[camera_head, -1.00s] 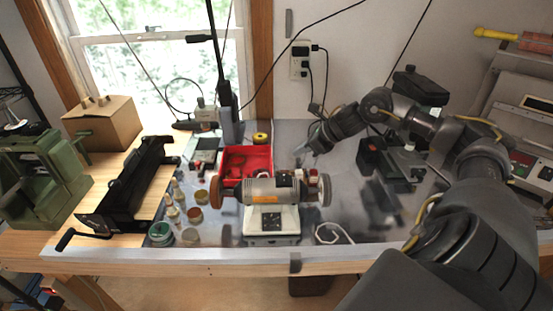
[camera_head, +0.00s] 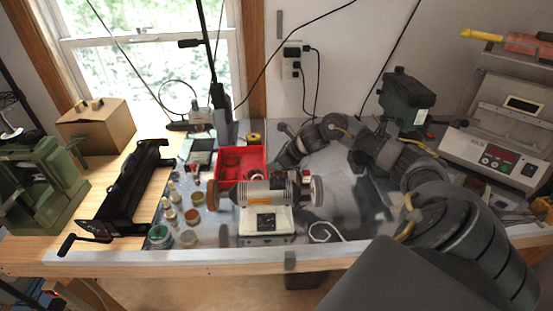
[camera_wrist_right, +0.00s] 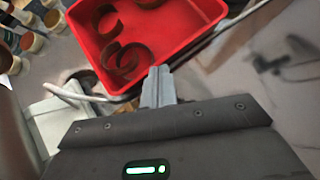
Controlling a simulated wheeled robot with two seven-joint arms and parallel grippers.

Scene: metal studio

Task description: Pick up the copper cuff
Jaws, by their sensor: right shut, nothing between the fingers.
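Several curled, brownish bands lie in the red tray, among them one ring-like copper cuff (camera_wrist_right: 126,62) near the tray's near wall in the right wrist view. Another curled band (camera_wrist_right: 104,18) lies further left, and one more is cut off by the top edge. The red tray (camera_wrist_right: 195,32) also shows in the head view (camera_head: 222,160), behind the bench grinder. My right gripper (camera_wrist_right: 158,75) is shut and empty, its fingertips at the tray's near edge, beside the cuff. In the head view my right gripper (camera_head: 278,167) is small and dark beside the tray's right side. My left gripper is out of view.
A bench grinder (camera_head: 264,195) stands right in front of the tray. Small jars (camera_head: 187,238) stand to its left, with a black tool (camera_head: 134,187) further left. A green-black machine (camera_head: 408,95) is at the back right.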

